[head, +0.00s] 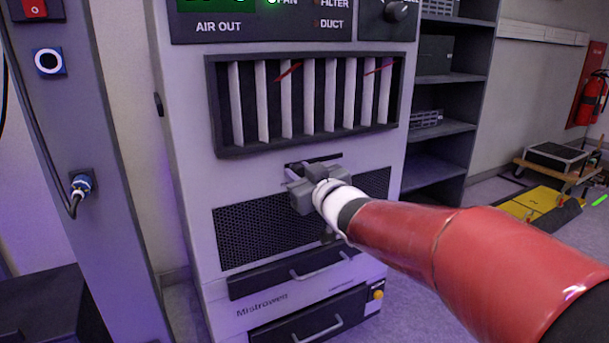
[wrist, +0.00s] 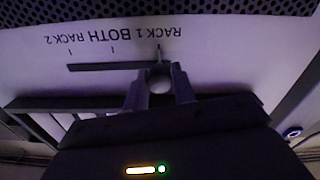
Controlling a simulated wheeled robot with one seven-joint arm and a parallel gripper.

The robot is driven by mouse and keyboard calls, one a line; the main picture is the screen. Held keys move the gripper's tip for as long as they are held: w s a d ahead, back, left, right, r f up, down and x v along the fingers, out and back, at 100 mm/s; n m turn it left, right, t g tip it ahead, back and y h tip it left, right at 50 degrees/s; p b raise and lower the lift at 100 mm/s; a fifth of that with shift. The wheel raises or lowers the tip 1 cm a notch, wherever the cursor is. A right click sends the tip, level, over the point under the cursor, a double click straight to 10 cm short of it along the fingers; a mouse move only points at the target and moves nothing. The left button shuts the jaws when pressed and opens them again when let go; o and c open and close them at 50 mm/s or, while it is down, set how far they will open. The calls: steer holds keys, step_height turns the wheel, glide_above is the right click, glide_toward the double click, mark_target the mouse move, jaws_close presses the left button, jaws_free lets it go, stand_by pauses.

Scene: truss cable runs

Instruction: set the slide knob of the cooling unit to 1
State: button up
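The cooling unit (head: 199,200) is a tall pale cabinet, and its slide slot (head: 328,157) lies below the louvred vent. In the wrist view the panel is upside down, with marks for RACK 2, BOTH and RACK 1 beside the slot (wrist: 90,67). The slide knob (wrist: 160,77) is pale and rounded, and its pointer lines up with the RACK 1 mark. My gripper (wrist: 160,82) has one finger on each side of the knob and appears closed on it. In the head view my gripper (head: 309,182) is in front of the slot and hides the knob.
The louvred vent (head: 310,148) is above the slot, and a mesh grille (head: 265,232) and drawers with handles (head: 318,330) are below. A grey post (head: 85,130) stands to the left. Shelves (head: 445,78), a cart (head: 558,163) and a fire extinguisher (head: 591,100) are to the right.

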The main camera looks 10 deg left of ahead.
steer(key=o, duration=0.4)
steer(key=shift+s+a, duration=0.15)
steer(key=shift+a, duration=0.15)
steer(key=shift+s+d, duration=0.2)
steer(key=shift+d, duration=0.05)
steer(key=v, duration=0.7)
steer(key=shift+s+p, duration=0.1)
steer(key=shift+p, duration=0.2)
